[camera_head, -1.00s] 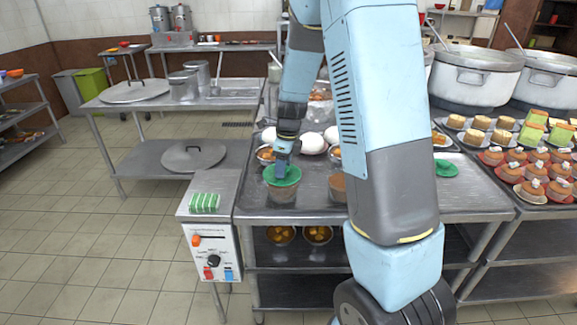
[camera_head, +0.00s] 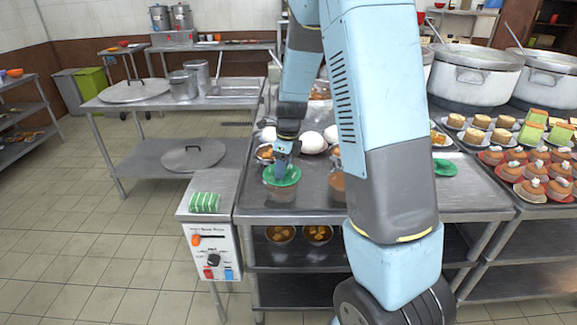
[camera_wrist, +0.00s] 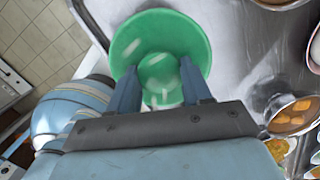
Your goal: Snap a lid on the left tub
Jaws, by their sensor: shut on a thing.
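The left tub (camera_head: 280,190) stands near the left front corner of the steel table, with a brownish filling showing through its clear side. A green lid (camera_head: 283,175) lies over its top; in the wrist view the lid (camera_wrist: 160,40) fills the space ahead of the fingers and hides the tub. My gripper (camera_head: 284,160) points down at the lid, its fingers (camera_wrist: 158,92) on either side of the lid's raised middle. Whether the lid's rim is fully seated I cannot tell. A second tub (camera_head: 337,188) stands to the right, partly behind my arm. Another green lid (camera_head: 446,168) lies further right.
White eggs or buns (camera_head: 312,143) and metal bowls of food (camera_wrist: 292,115) sit close behind and beside the tub. A control box (camera_head: 212,250) with a green striped cloth (camera_head: 204,202) adjoins the table's left edge. Large stockpots (camera_head: 475,78) stand at the back right.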

